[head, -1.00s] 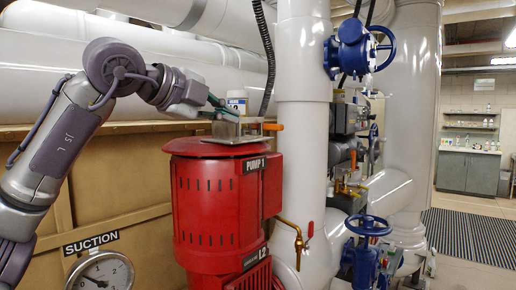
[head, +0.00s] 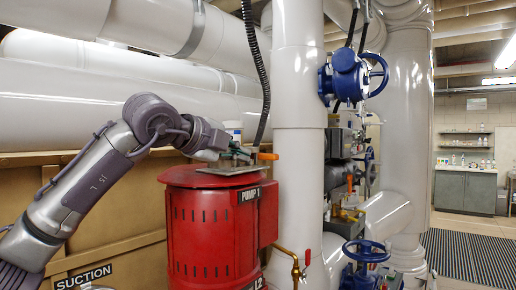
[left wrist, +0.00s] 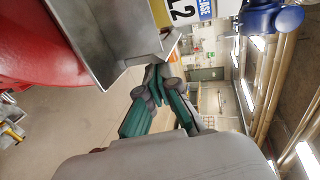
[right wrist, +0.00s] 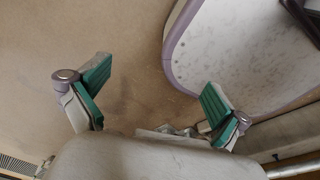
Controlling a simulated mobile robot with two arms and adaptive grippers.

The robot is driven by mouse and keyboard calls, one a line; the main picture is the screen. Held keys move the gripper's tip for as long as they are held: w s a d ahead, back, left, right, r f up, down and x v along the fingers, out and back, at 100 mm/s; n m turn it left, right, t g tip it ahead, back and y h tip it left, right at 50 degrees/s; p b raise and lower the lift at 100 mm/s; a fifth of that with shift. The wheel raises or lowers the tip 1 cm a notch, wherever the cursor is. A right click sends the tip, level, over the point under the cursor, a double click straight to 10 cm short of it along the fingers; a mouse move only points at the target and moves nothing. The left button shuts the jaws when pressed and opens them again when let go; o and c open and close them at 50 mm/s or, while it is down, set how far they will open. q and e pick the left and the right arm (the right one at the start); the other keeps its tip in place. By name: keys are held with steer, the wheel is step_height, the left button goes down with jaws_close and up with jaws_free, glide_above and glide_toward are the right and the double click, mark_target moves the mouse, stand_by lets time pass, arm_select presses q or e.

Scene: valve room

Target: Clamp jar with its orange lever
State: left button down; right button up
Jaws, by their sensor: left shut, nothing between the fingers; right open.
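A white jar (head: 233,130) with a label stands on the metal clamp plate (head: 232,169) on top of the red pump. The orange lever (head: 267,156) points right from the clamp. My left gripper (head: 247,153) is shut and empty, with its green-padded fingertips in front of the jar's lower part, just left of the lever. In the left wrist view its fingertips (left wrist: 158,75) are together beside the grey metal clamp (left wrist: 105,35), and part of the jar's label (left wrist: 188,10) shows. I cannot tell whether they touch anything. My right gripper (right wrist: 155,92) is open and empty.
The red pump (head: 210,225) stands beside a thick white vertical pipe (head: 298,130). A black corrugated hose (head: 252,60) hangs behind the jar. Blue valves (head: 347,75) are to the right. In the right wrist view, bare floor (right wrist: 135,30) lies below.

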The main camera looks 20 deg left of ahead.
mark_target(265, 159)
arm_select(q)
steer(key=p+x, duration=0.1)
steer(key=x, duration=0.1)
steer(key=r+p+x, duration=0.1)
steer(key=p+x, duration=0.1)
steer(key=x, duration=0.1)
steer(key=shift+w, duration=0.5)
steer(key=shift+w+d+f, duration=0.1)
steer(key=shift+w+d, duration=0.1)
steer(key=shift+w+d+f, duration=0.1)
steer(key=shift+w, duration=0.1)
arm_select(e)
steer(key=r, duration=0.1)
steer(key=s+r, duration=0.2)
steer(key=shift+d+r, duration=0.35)
steer(key=shift+w, duration=0.2)
